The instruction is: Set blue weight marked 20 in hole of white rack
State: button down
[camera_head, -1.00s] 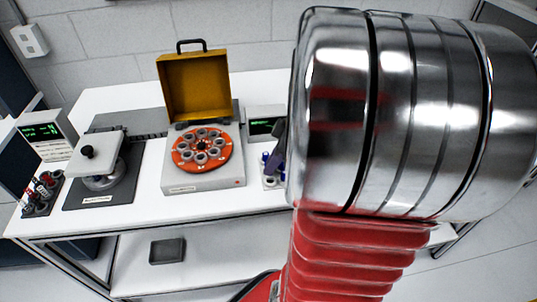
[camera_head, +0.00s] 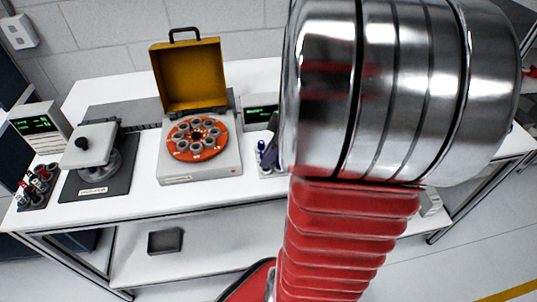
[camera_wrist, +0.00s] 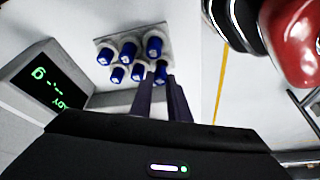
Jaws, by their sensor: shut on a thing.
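The white rack (camera_wrist: 104,42) is at the top centre of the wrist view, with several blue weights with pale collars in it. My gripper (camera_wrist: 162,82) is shut on a blue weight (camera_wrist: 161,71) at the rack's lower right corner. The fingers hide part of this weight, and I cannot read its marking or tell whether it is seated in a hole. In the head view the rack (camera_head: 267,172) stands near the table's front edge. My dark gripper (camera_head: 272,153) is beside it, partly hidden behind my arm.
A display box (camera_wrist: 45,80) with green digits stands close to the rack. An orange rotor (camera_head: 198,139) sits in a machine with an open yellow lid (camera_head: 188,75). A left-hand rack (camera_head: 38,188) holds red-marked weights. The table edge is close to the white rack.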

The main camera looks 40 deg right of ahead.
jog(key=shift+f, duration=0.95)
dwell(0.5)
jog(key=c, duration=1.6)
grip_release()
jog(key=shift+r, duration=0.15)
jog(key=shift+r, duration=2.85)
